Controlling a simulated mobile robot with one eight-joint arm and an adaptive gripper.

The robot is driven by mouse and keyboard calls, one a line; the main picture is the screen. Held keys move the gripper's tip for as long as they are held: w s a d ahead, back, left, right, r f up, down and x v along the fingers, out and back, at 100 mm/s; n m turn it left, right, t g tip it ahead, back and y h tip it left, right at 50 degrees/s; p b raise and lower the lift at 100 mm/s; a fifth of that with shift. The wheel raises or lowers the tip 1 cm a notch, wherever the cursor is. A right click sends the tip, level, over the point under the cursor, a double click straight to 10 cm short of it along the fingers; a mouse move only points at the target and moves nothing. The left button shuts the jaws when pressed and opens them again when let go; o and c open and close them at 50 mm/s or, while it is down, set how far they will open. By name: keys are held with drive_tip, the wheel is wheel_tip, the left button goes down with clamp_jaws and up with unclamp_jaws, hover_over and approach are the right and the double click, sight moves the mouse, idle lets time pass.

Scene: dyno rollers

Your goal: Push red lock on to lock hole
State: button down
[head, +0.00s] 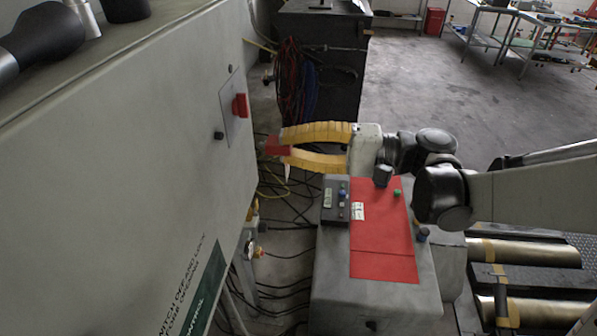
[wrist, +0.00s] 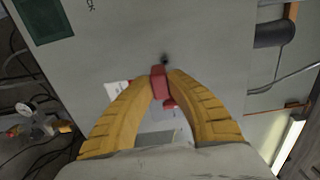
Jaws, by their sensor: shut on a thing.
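My gripper (head: 284,144) has yellow fingers closed on a red lock (head: 276,148), held in the air to the right of the grey cabinet and apart from it in the head view. In the wrist view the lock (wrist: 158,82) sits between the fingertips of my gripper (wrist: 161,76). A small dark round fitting (head: 218,135) on the cabinet face may be the lock hole. It also shows as a dark spot (wrist: 165,58) just beyond the lock in the wrist view. A red switch (head: 240,105) sits on a plate above and right of the fitting in the head view.
The grey cabinet (head: 110,170) fills the left side. A control box with a red top (head: 385,255) stands below my gripper. Cables (head: 285,205) lie on the floor between them. A dark cabinet with hung cables (head: 325,50) stands behind. Metal rollers (head: 535,252) are at the lower right.

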drive_tip(key=shift+w+d+r, duration=0.1)
drive_tip(key=shift+d+r, duration=0.05)
drive_tip(key=shift+r, duration=0.3)
drive_tip(key=a, duration=0.6)
drive_tip(key=shift+w+a, duration=0.2)
drive_tip(key=shift+w, duration=0.05)
drive_tip(key=shift+w+a, duration=0.1)
drive_tip(key=shift+a, duration=0.7)
idle(1.8)
drive_tip(key=c, duration=1.3)
unclamp_jaws()
drive_tip(key=shift+c, duration=0.2)
